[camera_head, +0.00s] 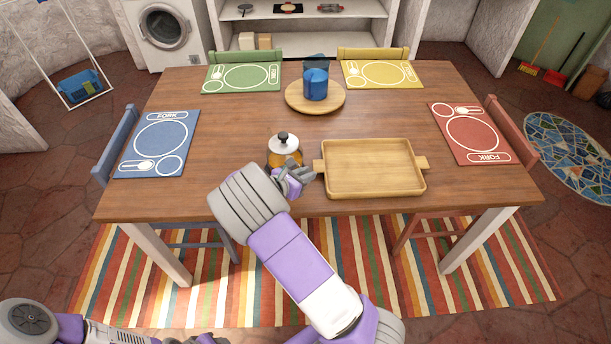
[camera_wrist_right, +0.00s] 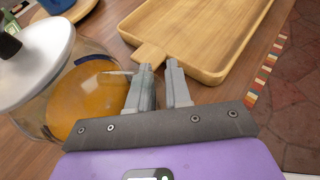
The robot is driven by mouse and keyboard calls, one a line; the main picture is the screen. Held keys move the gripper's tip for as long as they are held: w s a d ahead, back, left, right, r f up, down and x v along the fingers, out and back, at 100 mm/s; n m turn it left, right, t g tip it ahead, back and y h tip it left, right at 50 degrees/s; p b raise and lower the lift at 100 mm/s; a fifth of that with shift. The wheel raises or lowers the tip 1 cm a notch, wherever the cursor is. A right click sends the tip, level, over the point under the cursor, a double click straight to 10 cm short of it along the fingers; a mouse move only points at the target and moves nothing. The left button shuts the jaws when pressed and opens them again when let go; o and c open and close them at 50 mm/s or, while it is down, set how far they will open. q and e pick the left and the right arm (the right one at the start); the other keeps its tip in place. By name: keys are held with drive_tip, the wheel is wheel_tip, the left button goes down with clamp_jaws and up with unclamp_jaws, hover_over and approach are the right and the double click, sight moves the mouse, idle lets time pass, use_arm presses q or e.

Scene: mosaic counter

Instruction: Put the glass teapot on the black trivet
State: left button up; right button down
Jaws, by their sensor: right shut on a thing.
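The glass teapot (camera_head: 284,157) has a pale lid with a black knob and amber liquid inside. It stands upright at the table's front middle, just left of the wooden tray. In the right wrist view the teapot (camera_wrist_right: 85,95) fills the left side. My right gripper (camera_head: 296,177) is at the teapot's right side. Its fingers (camera_wrist_right: 160,88) are shut on the teapot, apparently at its clear handle, which is mostly hidden. I cannot make out a black trivet for certain. A small dark flat thing (camera_head: 288,8) lies on the back shelf. My left gripper does not show.
The wooden tray (camera_head: 372,190) is empty, its left handle close to my right fingers. A round wooden board (camera_head: 298,104) holds a blue vessel (camera_head: 315,86) farther back. Blue, green, yellow and red placemats lie around the table (camera_head: 225,135). Bare wood lies left of the teapot.

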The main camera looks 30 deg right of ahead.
drive_tip(key=shift+r, duration=0.2)
drive_tip(key=shift+f, duration=0.2)
drive_tip(key=c, duration=1.1)
unclamp_jaws()
drive_tip(key=shift+o, duration=0.2)
drive_tip(key=shift+r, duration=0.1)
drive_tip(key=shift+a+r, duration=0.15)
drive_tip(key=p+v, duration=0.2)
drive_tip(key=v, duration=0.9)
drive_tip(key=shift+s+a, duration=0.25)
drive_tip(key=shift+a, duration=0.05)
